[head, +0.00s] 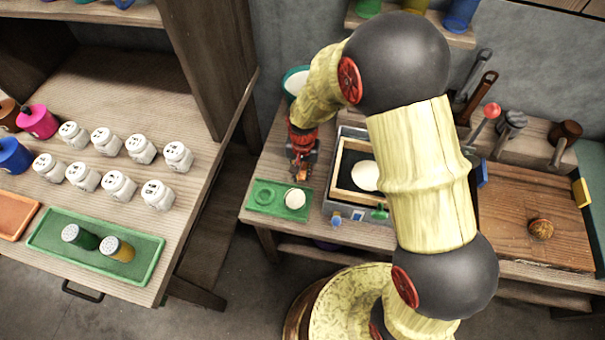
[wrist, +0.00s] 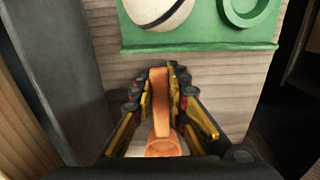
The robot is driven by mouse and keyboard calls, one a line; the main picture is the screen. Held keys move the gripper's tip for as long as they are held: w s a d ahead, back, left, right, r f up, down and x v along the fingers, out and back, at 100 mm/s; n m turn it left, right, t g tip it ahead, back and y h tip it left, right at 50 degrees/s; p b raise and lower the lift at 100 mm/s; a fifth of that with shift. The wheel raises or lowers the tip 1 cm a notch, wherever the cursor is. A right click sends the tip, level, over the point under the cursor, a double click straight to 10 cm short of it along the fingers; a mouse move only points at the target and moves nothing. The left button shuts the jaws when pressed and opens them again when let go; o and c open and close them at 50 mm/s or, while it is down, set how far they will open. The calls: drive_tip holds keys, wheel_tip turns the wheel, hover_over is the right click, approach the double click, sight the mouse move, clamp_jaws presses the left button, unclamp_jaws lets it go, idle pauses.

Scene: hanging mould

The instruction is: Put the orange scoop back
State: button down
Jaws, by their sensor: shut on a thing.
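My gripper (wrist: 163,76) is shut on the orange scoop (wrist: 161,112), whose handle lies between the fingers in the wrist view. Its wider orange end points to the bottom of that view.
A grey box with a wooden frame (head: 343,182) stands right of the green tray. Several white jars (head: 141,150) stand on the left table. A teal-rimmed bowl (head: 294,79) is behind my gripper. Handled tools (head: 480,95) stand in a rack at the back right.

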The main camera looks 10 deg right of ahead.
drive_tip(key=shift+f, duration=0.1)
drive_tip(key=c, duration=1.7)
unclamp_jaws()
drive_tip(key=shift+c, duration=0.2)
wheel_tip(320, 180, up, 20)
drive_tip(key=s+d+t+p, duration=0.1)
drive_tip(key=d+p, duration=0.2)
drive_tip(key=p, duration=0.2)
drive_tip(key=s+d+r+n+t, duration=0.2)
drive_tip(key=s+d+r, duration=0.3)
drive_tip(key=s+r, duration=0.4)
drive_tip(key=s+d+r+n+t, duration=0.2)
drive_tip(key=s+d+r, duration=0.2)
drive_tip(key=s+r, duration=0.6)
drive_tip(key=shift+d+t, duration=0.3)
drive_tip(key=shift+d, duration=0.05)
